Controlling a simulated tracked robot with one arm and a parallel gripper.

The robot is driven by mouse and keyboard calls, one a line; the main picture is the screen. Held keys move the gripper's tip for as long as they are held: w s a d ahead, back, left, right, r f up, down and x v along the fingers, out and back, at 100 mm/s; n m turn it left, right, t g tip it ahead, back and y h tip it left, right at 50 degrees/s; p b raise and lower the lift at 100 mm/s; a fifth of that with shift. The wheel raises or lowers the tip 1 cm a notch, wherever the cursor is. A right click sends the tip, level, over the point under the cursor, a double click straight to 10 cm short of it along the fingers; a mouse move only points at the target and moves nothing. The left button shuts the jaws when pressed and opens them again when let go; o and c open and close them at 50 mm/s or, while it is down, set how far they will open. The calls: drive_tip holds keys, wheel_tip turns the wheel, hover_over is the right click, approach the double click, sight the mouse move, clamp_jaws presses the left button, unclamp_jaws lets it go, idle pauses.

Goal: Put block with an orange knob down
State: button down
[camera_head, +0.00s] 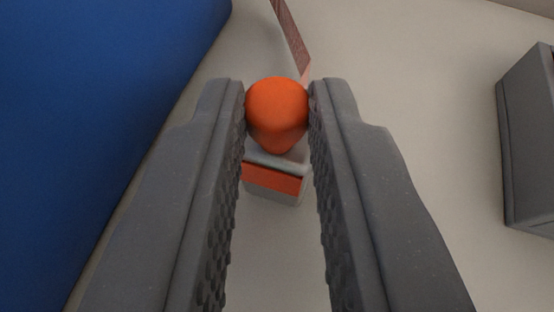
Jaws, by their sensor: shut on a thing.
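The block (273,182) with an orange knob (277,112) is in the middle of the camera view. The block is grey with an orange band, and the knob sits on top of it. My gripper (277,105) is shut on the knob, with one dark grey finger against each side. Part of the block is hidden behind the knob and the fingers. I cannot tell whether the block's underside touches the pale surface below.
A large blue thing (90,110) fills the left side. A dark grey box-like thing (530,140) stands at the right edge. A thin reddish-brown strip (291,38) lies just beyond the knob. The pale surface (430,110) between the gripper and the grey thing is clear.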

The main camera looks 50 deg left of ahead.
drive_tip(key=c, duration=1.3)
unclamp_jaws()
drive_tip(key=shift+c, duration=0.2)
drive_tip(key=p+v, duration=0.3)
drive_tip(key=v, duration=0.9)
drive_tip(key=shift+w+r, duration=0.1)
drive_tip(key=shift+r, duration=0.1)
